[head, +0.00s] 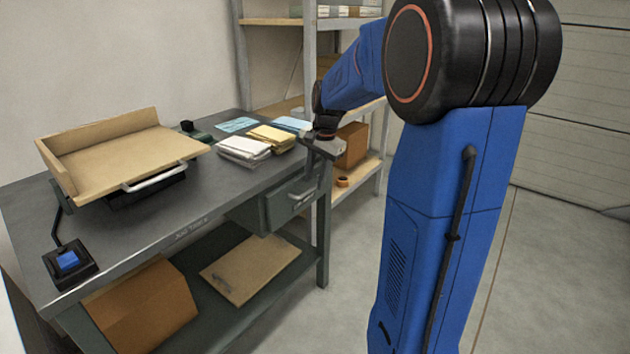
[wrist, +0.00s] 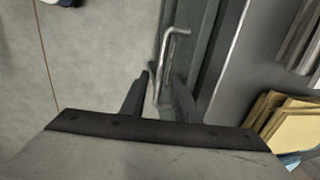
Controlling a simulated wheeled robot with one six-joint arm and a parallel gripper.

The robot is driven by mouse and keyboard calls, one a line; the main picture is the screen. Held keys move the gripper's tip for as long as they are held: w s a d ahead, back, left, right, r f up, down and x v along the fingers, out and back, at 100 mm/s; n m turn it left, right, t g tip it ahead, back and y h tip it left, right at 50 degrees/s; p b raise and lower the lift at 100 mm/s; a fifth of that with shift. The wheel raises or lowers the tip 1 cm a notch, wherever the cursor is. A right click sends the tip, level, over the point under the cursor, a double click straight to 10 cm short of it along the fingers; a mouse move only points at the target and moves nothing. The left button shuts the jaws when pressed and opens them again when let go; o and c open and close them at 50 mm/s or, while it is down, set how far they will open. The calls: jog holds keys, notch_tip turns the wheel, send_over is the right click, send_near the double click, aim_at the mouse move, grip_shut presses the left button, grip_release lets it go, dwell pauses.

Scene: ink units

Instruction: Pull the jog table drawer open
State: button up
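The jog table (head: 150,235) is a dark grey bench on the left of the head view. Its grey drawer (head: 275,212) hangs under the near-right part of the top and looks closed. The drawer has a pale bar handle (head: 302,197), which also shows in the wrist view (wrist: 168,60). My gripper (head: 325,148) is by the table's right edge, above the drawer handle. In the wrist view my gripper (wrist: 160,92) has its two dark fingers apart, with the handle's lower end appearing between them. I cannot tell whether the fingers reach down to handle depth.
A metal rack (head: 310,60) stands behind.

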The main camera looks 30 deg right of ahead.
jog(key=shift+w+f, duration=0.1)
jog(key=shift+f, duration=0.45)
grip_shut()
jog(key=s+d, duration=0.3)
jog(key=s, duration=0.7)
jog(key=s+d, duration=0.4)
jog(key=s, duration=0.7)
jog(key=shift+s+d, duration=0.25)
jog(key=shift+d, duration=0.05)
grip_release()
jog(key=shift+r, duration=0.1)
